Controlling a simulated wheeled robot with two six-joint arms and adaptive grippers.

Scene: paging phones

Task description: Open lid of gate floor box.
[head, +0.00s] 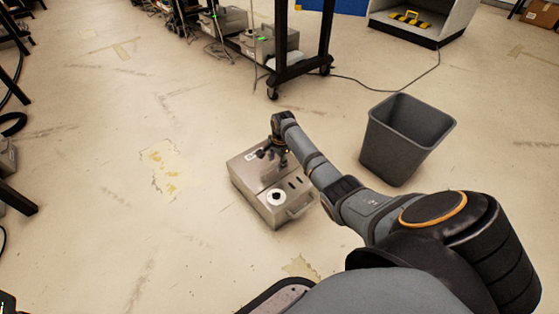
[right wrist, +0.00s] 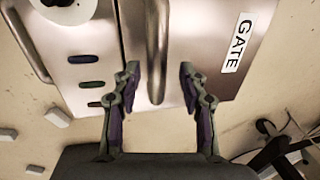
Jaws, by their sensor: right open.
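The gate floor box (head: 246,184) is a grey metal box on the floor, and its top looks flat and closed. In the right wrist view, its white GATE label (right wrist: 236,42) is on the metal plate at the right. A rounded metal bar handle (right wrist: 156,45) runs along the top beside a seam. My right gripper (head: 278,161) is over the box; in the right wrist view its two fingers (right wrist: 160,78) are apart, one on each side of the bar. I cannot tell whether they touch it. My left gripper is not in view.
A white round knob (right wrist: 72,8) and dark slots (right wrist: 88,72) are on the box's near part. A grey bin (head: 404,140) stands to the right. A black wheeled rack (head: 300,60) is behind.

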